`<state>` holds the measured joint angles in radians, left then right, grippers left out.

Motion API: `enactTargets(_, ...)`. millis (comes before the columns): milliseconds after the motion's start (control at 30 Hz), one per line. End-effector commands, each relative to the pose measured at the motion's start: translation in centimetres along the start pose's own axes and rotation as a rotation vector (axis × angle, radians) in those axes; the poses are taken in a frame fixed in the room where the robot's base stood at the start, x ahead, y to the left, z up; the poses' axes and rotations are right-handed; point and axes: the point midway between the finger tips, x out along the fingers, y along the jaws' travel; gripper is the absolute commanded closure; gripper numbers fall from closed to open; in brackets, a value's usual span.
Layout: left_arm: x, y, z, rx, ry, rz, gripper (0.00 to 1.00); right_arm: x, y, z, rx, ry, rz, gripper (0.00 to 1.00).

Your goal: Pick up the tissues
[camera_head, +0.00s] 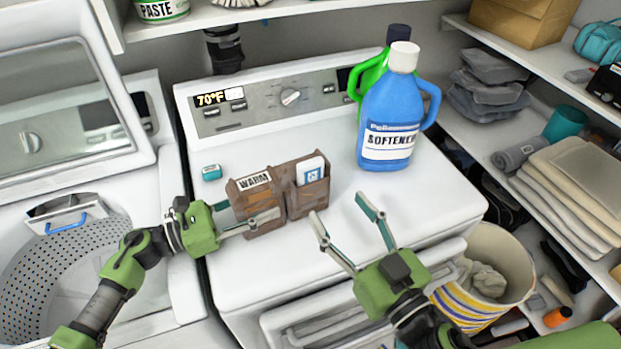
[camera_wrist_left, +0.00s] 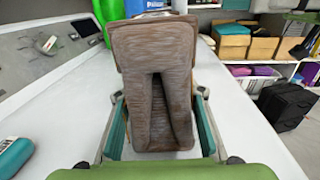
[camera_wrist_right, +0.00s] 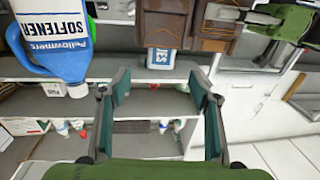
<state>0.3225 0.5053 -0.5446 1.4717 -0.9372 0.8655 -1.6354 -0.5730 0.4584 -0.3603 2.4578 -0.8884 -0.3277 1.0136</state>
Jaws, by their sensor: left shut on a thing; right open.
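The tissues (camera_head: 311,171) are a small white and blue pack standing in the right pocket of a brown holder (camera_head: 312,201) on the white washer top. Their lower part is hidden by the pocket. The pack also shows upside down in the right wrist view (camera_wrist_right: 162,58). My left gripper (camera_head: 257,209) is shut on the left end of the brown holder, one finger on each side. The holder fills the space between its fingers in the left wrist view (camera_wrist_left: 153,90). My right gripper (camera_head: 339,206) is open and empty, just right of and in front of the holder.
A blue softener bottle (camera_head: 388,118) stands behind and right of the holder, with a green bottle behind it. A small teal item (camera_head: 212,172) lies left of the holder. A "WARM" label (camera_head: 255,180) shows at the left pocket. A striped basket (camera_head: 492,270) stands at the right.

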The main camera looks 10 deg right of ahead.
Motion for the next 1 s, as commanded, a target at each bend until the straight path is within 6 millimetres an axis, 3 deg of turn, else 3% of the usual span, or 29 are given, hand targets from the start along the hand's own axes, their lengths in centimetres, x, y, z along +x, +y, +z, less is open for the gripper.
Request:
enactTargets(167,0.0,-0.1,-0.1,0.0,0.001,-0.002,0.99,0.5,0.3,0.2,0.007,-0.011,0.013,0.43)
enactTargets(600,0.0,-0.1,-0.1,0.0,0.001,-0.001,0.99,5.6,0.3,0.2,0.006,-0.011,0.012,0.43)
enactTargets(1000,0.0,-0.1,-0.1,-0.001,0.002,-0.001,0.99,7.8,0.0,-0.2,0.004,-0.009,0.011,0.43)
